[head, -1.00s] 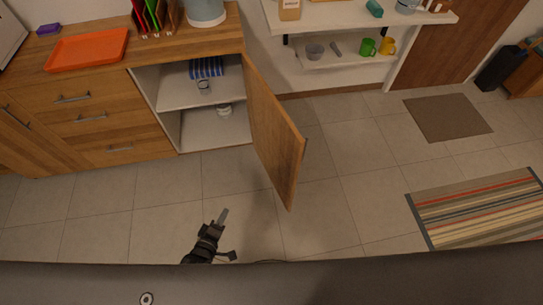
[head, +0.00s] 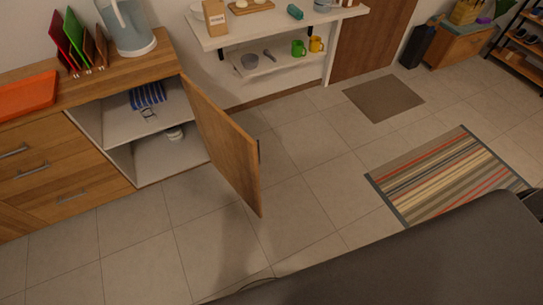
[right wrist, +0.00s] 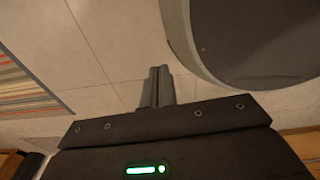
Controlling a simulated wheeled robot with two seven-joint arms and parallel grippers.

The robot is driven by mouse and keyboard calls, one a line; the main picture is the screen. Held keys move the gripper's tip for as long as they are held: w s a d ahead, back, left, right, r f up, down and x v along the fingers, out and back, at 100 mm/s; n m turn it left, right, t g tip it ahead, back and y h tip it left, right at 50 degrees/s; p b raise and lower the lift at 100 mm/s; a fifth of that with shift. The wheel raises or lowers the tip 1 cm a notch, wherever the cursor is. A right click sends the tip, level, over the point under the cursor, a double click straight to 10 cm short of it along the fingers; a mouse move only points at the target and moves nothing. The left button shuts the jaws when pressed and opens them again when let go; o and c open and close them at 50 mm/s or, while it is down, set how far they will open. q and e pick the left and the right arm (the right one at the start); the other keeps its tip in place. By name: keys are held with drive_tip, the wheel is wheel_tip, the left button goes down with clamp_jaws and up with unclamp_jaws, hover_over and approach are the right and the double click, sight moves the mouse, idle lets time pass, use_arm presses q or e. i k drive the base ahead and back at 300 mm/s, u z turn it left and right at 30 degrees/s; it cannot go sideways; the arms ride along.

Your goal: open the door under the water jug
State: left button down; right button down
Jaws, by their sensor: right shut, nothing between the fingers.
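The wooden cabinet door (head: 224,142) under the water jug (head: 129,27) stands wide open in the head view, swung out to the right. My right gripper (right wrist: 159,72) shows in the right wrist view, shut and empty, above floor tiles and away from the door. My left gripper is not in view.
A wall shelf (head: 280,24) with mugs and a bowl is right of the cabinet. A brown mat (head: 384,97) and a striped rug (head: 440,175) lie on the floor. Tiles in front of the door are clear.

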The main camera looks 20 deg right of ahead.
sight(232, 151)
drive_tip(key=u, duration=0.05)
drive_tip(key=k, duration=0.35)
drive_tip(key=z, duration=0.6)
drive_tip(key=i, duration=0.9)
drive_tip(key=u, duration=0.7)
